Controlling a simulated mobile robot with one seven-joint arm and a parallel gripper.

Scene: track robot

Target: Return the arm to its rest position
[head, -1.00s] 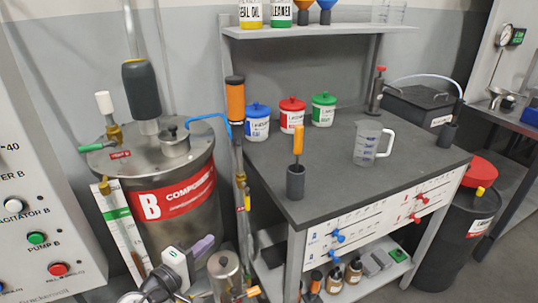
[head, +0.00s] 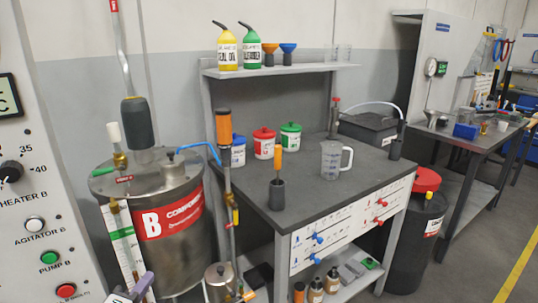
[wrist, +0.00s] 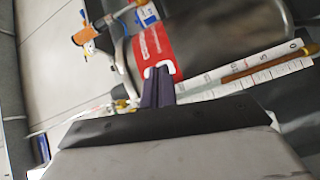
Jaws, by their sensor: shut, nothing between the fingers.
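My gripper (head: 143,284) shows only in part at the bottom left of the head view, in front of the component B drum (head: 184,245). In the wrist view my gripper (wrist: 158,78) has its two dark purple fingers together, with nothing between them. Beyond the fingertips are the drum's red label (wrist: 153,48) and a white level scale (wrist: 262,68). The wrist view is tilted and blurred. Most of my arm is out of the head view.
A control panel (head: 35,150) stands at the left. The grey workbench (head: 330,205) holds a measuring jug (head: 333,160), several lidded pots and an orange-handled tool (head: 278,165) in a dark cup. A thin pipe (head: 229,190) stands between drum and bench. Clear floor (head: 480,255) lies at right.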

